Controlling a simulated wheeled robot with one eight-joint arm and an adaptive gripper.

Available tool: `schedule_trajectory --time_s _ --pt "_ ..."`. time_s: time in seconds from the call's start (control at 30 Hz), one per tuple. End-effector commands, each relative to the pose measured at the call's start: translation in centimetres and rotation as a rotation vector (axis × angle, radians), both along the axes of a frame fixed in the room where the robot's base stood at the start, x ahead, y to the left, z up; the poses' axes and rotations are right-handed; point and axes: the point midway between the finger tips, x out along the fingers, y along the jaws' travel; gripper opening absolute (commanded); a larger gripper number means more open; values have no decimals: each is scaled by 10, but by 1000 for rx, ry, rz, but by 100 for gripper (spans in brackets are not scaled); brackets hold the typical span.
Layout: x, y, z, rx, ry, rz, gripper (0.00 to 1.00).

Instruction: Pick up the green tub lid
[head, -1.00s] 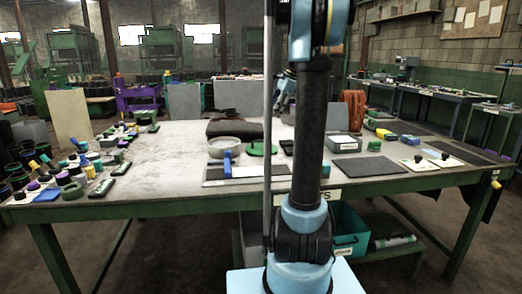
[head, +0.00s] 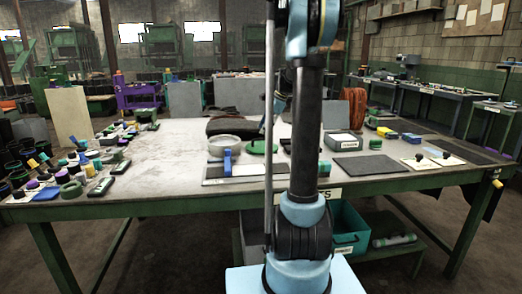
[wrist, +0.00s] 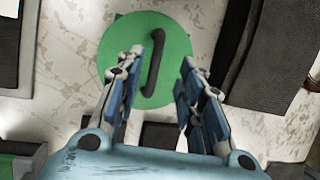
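The green tub lid (head: 258,148) lies flat on the worktable (head: 180,135), left of my arm's column in the head view. In the wrist view it is a round green disc (wrist: 122,50) with a dark bar handle (wrist: 153,62) standing across its middle. My gripper (wrist: 168,58) is open, with its two fingers on either side of the handle in the picture, apart from it. The fingers cover the lower left and right parts of the lid. In the head view the gripper itself is mostly hidden behind my arm.
A dark box (wrist: 273,50) is right of the lid in the wrist view.

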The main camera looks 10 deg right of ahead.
Motion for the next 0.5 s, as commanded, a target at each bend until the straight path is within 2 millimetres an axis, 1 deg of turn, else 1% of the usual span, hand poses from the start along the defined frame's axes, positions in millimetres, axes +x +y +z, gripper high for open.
schedule_trajectory --time_s 0.17,0.4,0.5 --pt "1 3 -9 0 0 0 35" --pt "4 11 -39 0 0 1 35" --pt "6 15 -49 0 0 1 35"
